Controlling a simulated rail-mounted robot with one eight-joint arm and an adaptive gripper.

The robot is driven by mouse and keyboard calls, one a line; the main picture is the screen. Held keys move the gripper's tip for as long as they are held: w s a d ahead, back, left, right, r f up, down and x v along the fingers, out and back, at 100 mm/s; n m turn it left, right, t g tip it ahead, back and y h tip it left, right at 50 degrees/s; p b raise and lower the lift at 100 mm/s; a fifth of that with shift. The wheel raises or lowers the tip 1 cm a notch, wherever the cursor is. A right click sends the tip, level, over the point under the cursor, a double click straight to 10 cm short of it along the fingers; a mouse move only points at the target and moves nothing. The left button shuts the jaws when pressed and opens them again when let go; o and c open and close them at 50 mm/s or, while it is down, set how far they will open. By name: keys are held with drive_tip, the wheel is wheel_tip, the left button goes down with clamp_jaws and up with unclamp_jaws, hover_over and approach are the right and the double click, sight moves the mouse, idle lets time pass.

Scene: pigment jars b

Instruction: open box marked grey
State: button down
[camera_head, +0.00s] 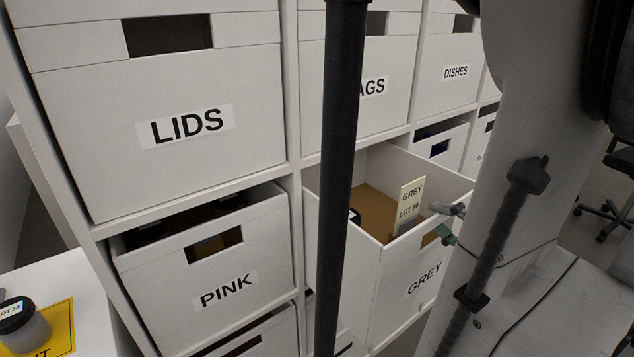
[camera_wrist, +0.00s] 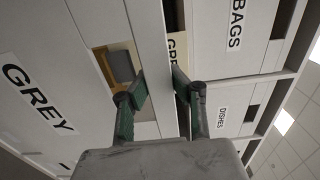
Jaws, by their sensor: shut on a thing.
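The box marked GREY (camera_head: 412,290) is pulled out of the shelf, and its inside shows a brown floor. A card reading GREY LOT 50 (camera_head: 409,205) stands upright inside near the front wall, and a dark round lid (camera_head: 355,216) shows partly behind a black post. My gripper (camera_head: 446,222) is at the top of the box's front wall, near the handle cut-out. In the wrist view my gripper (camera_wrist: 158,96) has one green-padded finger on each side of the front wall's top edge, shut on it. The GREY label (camera_wrist: 38,95) is at the left there.
A box marked PINK (camera_head: 215,290) is left of the grey box, with LIDS (camera_head: 170,125) above it. A box marked DISHES (camera_head: 455,72) is at the upper right. A white table (camera_head: 75,285) at lower left holds a jar (camera_head: 22,325) on a yellow sheet.

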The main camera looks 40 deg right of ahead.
drive_tip(key=shift+s, duration=0.65)
drive_tip(key=c, duration=1.4)
unclamp_jaws()
drive_tip(key=shift+c, duration=0.2)
drive_tip(key=shift+s, duration=0.1)
drive_tip(key=s+a, duration=0.1)
drive_tip(key=s, duration=0.6)
drive_tip(key=shift+s+a, duration=0.1)
